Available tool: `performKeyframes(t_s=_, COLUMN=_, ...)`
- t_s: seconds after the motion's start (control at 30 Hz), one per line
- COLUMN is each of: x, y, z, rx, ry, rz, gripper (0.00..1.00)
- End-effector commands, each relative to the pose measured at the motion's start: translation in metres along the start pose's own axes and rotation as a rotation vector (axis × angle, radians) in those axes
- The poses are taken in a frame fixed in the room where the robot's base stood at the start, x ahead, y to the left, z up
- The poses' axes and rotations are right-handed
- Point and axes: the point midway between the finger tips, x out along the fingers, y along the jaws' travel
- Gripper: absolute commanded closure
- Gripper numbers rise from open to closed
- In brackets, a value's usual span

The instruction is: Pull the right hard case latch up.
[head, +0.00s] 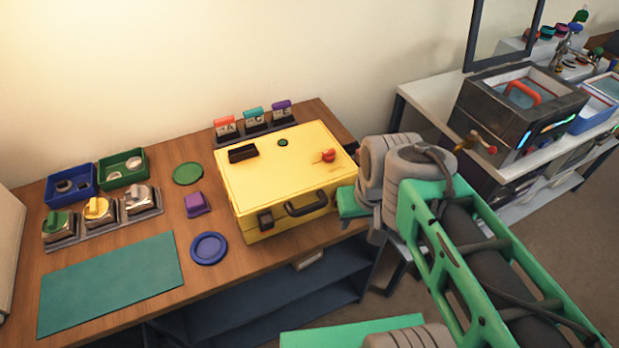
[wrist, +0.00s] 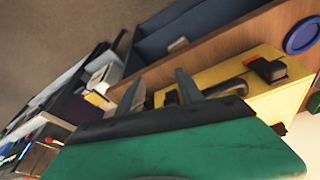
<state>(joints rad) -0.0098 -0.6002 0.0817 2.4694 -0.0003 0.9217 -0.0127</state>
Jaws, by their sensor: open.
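The yellow hard case (head: 285,165) stands closed on the wooden table; part of it also shows in the wrist view (wrist: 285,100). Its left latch (head: 265,220) and handle (head: 306,204) are dark and on the front side. The right latch is hidden behind my gripper (head: 352,202) in the head view. In the wrist view a small dark part, probably the right latch (wrist: 171,97), shows between the fingers, nearer the right one. My gripper (wrist: 158,84) is open and empty at the case's front right corner. Contact with the latch cannot be told.
A blue round dish (head: 209,248), a purple block (head: 197,204) and a green mat (head: 110,283) lie left of the case. Labelled holders (head: 255,121) stand behind it. A bench with a dark machine (head: 515,110) stands at right.

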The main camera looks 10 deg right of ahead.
Motion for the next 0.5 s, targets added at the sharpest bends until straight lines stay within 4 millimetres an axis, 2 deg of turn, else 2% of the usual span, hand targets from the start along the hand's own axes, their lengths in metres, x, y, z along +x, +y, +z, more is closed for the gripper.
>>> performKeyframes(t_s=0.2, x=-0.029, y=0.001, z=-0.059, rx=-0.146, ry=-0.149, rz=-0.012, gripper=0.55)
performKeyframes(t_s=0.3, x=-0.034, y=-0.002, z=-0.084, rx=-0.232, ry=-0.222, rz=-0.029, gripper=0.55)
performKeyframes(t_s=0.4, x=-0.034, y=-0.003, z=-0.097, rx=-0.281, ry=-0.263, rz=-0.041, gripper=0.55)
performKeyframes(t_s=0.5, x=-0.027, y=-0.004, z=-0.098, rx=-0.297, ry=-0.274, rz=-0.045, gripper=0.55)
